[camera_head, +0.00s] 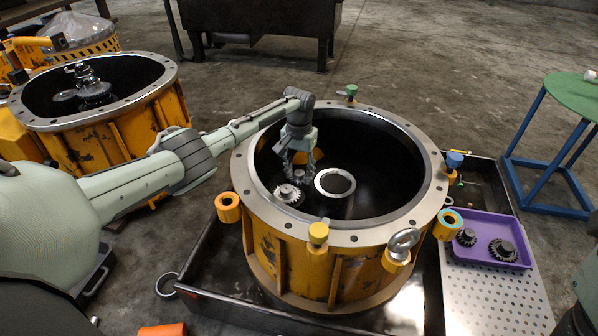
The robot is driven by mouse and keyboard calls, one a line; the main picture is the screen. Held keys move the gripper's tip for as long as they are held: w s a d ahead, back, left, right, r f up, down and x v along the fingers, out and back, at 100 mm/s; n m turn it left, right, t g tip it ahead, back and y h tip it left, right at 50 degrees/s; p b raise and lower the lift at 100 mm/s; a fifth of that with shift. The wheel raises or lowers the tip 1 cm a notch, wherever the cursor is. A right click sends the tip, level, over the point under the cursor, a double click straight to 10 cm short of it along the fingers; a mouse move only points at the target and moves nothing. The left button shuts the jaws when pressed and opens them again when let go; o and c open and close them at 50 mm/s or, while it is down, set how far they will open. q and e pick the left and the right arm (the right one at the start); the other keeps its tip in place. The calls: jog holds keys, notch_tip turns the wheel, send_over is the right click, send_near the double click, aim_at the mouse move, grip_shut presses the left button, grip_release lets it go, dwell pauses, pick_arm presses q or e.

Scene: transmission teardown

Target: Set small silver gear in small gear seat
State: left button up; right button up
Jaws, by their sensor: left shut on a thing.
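My left gripper (299,165) reaches down inside the open yellow housing (285,240), left of its middle. It is shut on a small silver gear (300,177), mostly hidden by the fingers. A toothed silver gear (288,194) sits on the housing floor just below and left of the fingertips in the picture. I cannot tell whether the held gear touches it. A light ring around a round opening (335,182) lies to the right of the gripper. I cannot make out which spot is the small gear seat. My right gripper is not in view.
The housing's bolted rim (425,190) surrounds the arm, with yellow, blue and green fittings on it. A purple tray (490,263) with two dark gears stands at right on a perforated plate (495,300). Another housing (95,120) stands at left, a green-topped stand (575,95) at far right.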

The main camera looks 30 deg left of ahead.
pick_arm(q)
jog(key=o, duration=1.5)
jog(key=shift+o, duration=0.2)
jog(key=shift+r, duration=0.1)
notch_tip(320, 180, up, 12)
